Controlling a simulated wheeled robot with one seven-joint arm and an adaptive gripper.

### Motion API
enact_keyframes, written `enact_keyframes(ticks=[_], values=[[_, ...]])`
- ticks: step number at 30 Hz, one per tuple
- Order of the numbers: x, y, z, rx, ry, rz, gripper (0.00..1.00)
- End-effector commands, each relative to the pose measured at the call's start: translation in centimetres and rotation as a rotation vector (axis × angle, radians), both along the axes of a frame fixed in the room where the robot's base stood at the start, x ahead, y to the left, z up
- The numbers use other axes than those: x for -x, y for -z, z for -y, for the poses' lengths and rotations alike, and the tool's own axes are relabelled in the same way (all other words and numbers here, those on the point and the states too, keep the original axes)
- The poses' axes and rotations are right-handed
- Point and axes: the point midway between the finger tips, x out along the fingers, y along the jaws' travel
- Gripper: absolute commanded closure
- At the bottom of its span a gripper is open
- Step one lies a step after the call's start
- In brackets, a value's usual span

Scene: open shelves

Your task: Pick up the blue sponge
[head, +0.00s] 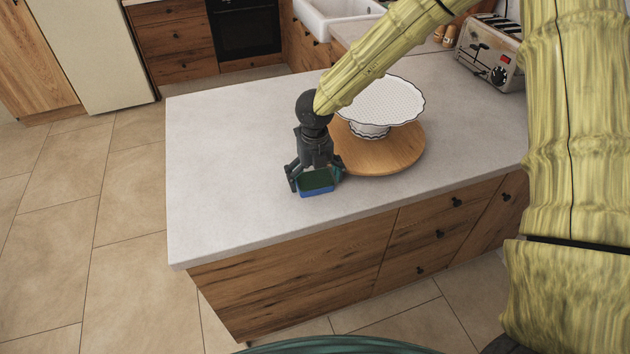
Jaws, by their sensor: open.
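The blue sponge (317,190) lies on the light countertop, left of the round wooden board. Its top looks dark green and its side blue. My gripper (316,184) points down right over the sponge. Its dark fingers are open, one at the left and one at the right of the sponge. The gripper body hides the far part of the sponge. Whether the fingers touch it, I cannot tell.
A round wooden board (384,158) bearing a white cake stand (376,103) is close to the right of my gripper. A toaster (489,52) stands at the back right. The left part of the countertop (225,165) is clear. The counter's front edge is near the sponge.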

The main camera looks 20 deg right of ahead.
Motion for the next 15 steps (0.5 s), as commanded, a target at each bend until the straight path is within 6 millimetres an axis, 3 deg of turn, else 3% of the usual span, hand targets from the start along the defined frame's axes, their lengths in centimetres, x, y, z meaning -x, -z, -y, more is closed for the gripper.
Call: enact_keyframes(ticks=[4,10,15], values=[[0.0,0.01,0.0,0.0,0.0,0.0,0.0],[0.01,-0.01,0.0,0.0,0.0,0.0,0.24],[0.02,-0.01,0.01,0.0,0.0,-0.001,0.24]])
